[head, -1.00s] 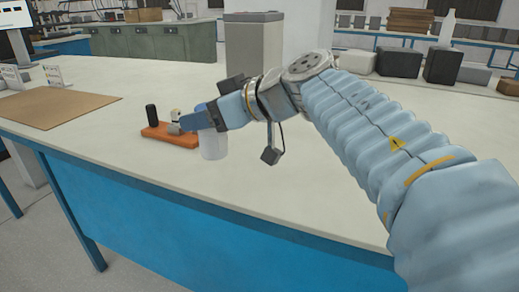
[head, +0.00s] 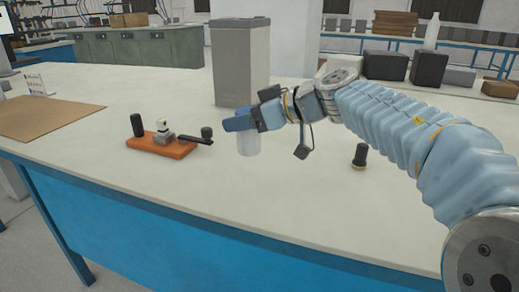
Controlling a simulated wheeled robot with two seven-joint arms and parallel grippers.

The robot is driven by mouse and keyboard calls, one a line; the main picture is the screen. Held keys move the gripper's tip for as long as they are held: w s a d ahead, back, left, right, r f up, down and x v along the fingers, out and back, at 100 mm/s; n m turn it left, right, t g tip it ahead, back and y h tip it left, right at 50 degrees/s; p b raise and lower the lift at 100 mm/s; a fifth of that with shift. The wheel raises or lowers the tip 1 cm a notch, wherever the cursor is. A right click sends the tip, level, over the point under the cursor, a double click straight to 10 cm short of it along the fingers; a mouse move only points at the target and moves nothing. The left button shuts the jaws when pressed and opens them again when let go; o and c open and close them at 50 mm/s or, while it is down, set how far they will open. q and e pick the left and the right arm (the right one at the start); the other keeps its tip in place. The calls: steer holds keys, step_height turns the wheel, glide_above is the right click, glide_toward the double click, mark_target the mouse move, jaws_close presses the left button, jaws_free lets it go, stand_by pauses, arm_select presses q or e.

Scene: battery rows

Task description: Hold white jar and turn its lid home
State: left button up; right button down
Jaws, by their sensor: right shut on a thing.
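The white jar (head: 248,144) is near the middle of the head view, right of an orange board. It looks upright, and its pale lower part shows below my right gripper (head: 237,123). My right gripper comes in from the right, shut across the upper part of the jar. The blue fingers hide the jar's top, so I cannot make out the lid or how it sits. I cannot tell whether the jar's base touches the table. My left gripper is not in view.
The orange board (head: 178,153) carries a black post, a small grey-and-white piece and a dark lever. A grey bin (head: 240,65) stands behind the jar. A black flashlight-like object (head: 360,156) stands right. A brown mat (head: 50,118) lies left. The front tabletop is clear.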

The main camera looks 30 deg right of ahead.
steer(key=w+d+f, duration=0.3)
steer(key=d+f, duration=0.2)
steer(key=f, duration=0.1)
steer(key=shift+w, duration=0.35)
steer(key=f, duration=0.2)
steer(key=d+f, duration=0.1)
steer(key=shift+w, duration=0.25)
steer(key=shift+a+f, duration=0.1)
steer(key=shift+f, duration=0.35)
steer(key=shift+f, duration=0.15)
steer(key=shift+c, duration=1.3)
jaws_free()
